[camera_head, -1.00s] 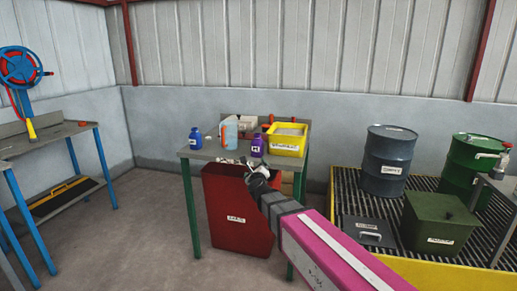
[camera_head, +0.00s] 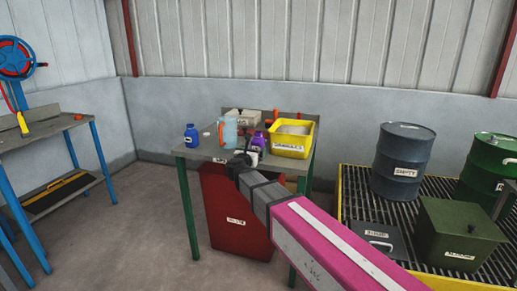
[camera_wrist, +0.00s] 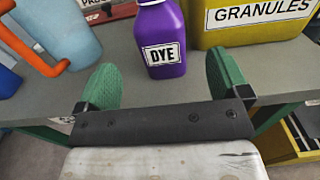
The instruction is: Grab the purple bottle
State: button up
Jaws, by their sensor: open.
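The purple bottle (camera_wrist: 162,38) with a white label reading DYE stands upright on the grey table (camera_wrist: 200,92). In the wrist view it is ahead of my gripper (camera_wrist: 168,85), roughly centred between the two green fingers. The fingers are spread and empty, and the bottle looks a little beyond their tips. In the head view the purple bottle (camera_head: 257,139) is partly hidden behind my gripper (camera_head: 240,160), which is at the table's front edge.
The yellow GRANULES container (camera_wrist: 258,22) stands close to the bottle's right. A clear blue jug with an orange handle (camera_wrist: 60,35) is to its left. A blue bottle (camera_head: 192,136) stands farther left. A red bin (camera_head: 232,210) is below the table.

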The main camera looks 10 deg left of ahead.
aim_at(256, 147)
jog(key=w, duration=0.7)
jog(key=shift+w+d, duration=0.15)
jog(key=shift+d, duration=0.2)
jog(key=c, duration=1.2)
